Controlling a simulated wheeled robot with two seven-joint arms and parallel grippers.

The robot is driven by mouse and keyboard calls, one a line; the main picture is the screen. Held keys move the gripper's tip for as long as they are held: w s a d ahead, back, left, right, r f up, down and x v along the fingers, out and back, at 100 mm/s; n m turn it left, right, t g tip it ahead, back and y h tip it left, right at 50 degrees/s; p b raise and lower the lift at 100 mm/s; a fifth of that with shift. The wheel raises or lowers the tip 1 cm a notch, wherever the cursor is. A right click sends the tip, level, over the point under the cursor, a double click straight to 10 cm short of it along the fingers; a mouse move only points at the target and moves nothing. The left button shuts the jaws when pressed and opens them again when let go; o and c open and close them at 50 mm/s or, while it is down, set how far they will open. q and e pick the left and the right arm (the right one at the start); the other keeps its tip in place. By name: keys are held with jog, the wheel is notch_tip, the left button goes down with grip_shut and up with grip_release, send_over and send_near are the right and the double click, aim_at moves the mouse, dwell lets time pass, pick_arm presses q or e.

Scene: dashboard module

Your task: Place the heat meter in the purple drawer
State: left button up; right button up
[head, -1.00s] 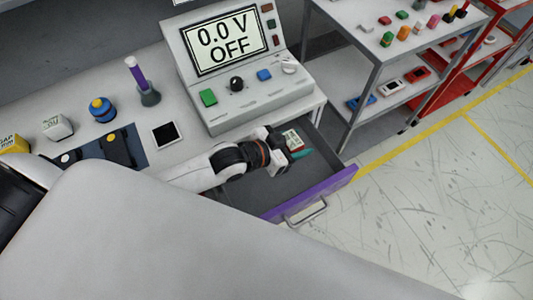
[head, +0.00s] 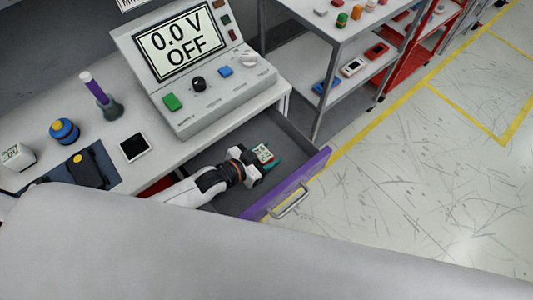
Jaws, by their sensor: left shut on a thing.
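The purple drawer (head: 303,181) is pulled open under the bench, with a grey inside, a purple front and a metal handle. My left gripper (head: 264,160) reaches over the open drawer from the left. It is shut on the heat meter (head: 263,152), a small block with a pale display face and a teal edge. The meter is over or inside the drawer's space; I cannot tell whether it touches the drawer floor. My right gripper is not in view.
The dashboard module (head: 200,75) reading "0.0 V OFF" stands on the bench just above the drawer. A flask (head: 107,103), a blue-yellow knob (head: 65,131) and a dark-screened square (head: 133,147) are on the bench. A metal shelf (head: 330,60) stands at the right.

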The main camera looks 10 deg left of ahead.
pick_arm(q)
jog(key=shift+f, duration=0.15)
jog(key=o, duration=1.1)
jog(key=shift+r, duration=0.2)
jog(key=v, duration=1.2)
jog(key=shift+r, duration=0.1)
